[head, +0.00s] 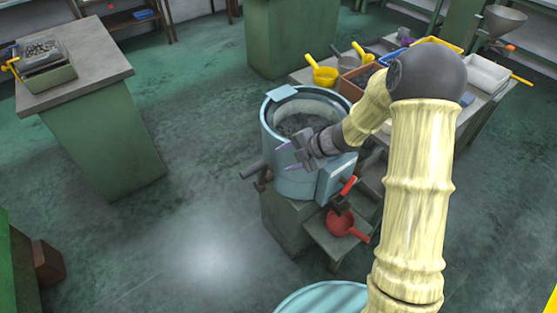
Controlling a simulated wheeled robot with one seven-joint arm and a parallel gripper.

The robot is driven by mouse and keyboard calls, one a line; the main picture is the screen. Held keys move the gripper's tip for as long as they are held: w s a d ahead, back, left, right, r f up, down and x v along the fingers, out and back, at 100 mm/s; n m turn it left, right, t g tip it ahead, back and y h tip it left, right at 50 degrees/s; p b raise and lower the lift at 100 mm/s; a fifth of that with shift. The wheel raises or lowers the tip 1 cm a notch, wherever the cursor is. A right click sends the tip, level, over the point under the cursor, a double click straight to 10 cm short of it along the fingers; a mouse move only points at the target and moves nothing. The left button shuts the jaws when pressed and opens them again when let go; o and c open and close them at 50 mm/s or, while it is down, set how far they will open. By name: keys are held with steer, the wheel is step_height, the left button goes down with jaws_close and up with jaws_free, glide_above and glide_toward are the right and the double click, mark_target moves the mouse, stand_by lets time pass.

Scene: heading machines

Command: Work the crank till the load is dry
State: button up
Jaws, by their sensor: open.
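A pale blue round drum (290,186) stands on a green base, with its lid pushed to the back and its top open. A dark grey, grainy load (298,123) lies inside; I cannot tell whether it is wet or dry. A light blue box on the drum's right front carries a red-gripped handle (348,185), which looks like the crank. A dark grey bar (252,170) sticks out at the drum's left. My gripper (286,157) is open and empty over the drum's front rim, left of the red handle. Whether it touches the drum I cannot tell.
A red scoop (341,223) lies on a low shelf below the box. A bench (468,106) behind my arm holds scoops, bins and a white tray (487,75). A green cabinet (95,150) stands at left. Open floor (195,215) lies at front left.

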steer(key=shift+d+r, duration=0.1)
steer(key=shift+d, duration=0.05)
steer(key=c, duration=0.5)
steer(key=shift+w+d+r+m, duration=0.2)
steer(key=shift+r+m, duration=0.05)
steer(key=shift+m, duration=0.15)
steer(key=c, duration=0.4)
steer(key=d+r+m+t+h, duration=0.1)
steer(key=d+m, duration=0.1)
steer(key=d+r+m+t+h, duration=0.1)
steer(key=d+m, duration=0.1)
steer(key=m, duration=0.1)
steer(key=d+r+m+t+h, duration=0.1)
steer(key=d+r+m+h, duration=0.1)
steer(key=m, duration=0.1)
steer(key=shift+w+d+t, duration=0.1)
steer(key=shift+w+t, duration=0.2)
jaws_close()
steer(key=s+d+r+m+h, duration=0.2)
steer(key=s+d+m+h, duration=0.25)
steer(key=d+m, duration=0.25)
steer(key=s+d+r+m+g, duration=0.1)
steer(key=s+m+g, duration=0.3)
steer(key=s+m, duration=0.8)
steer(key=s+d, duration=0.1)
steer(key=s, duration=0.3)
steer(key=shift+s, duration=0.3)
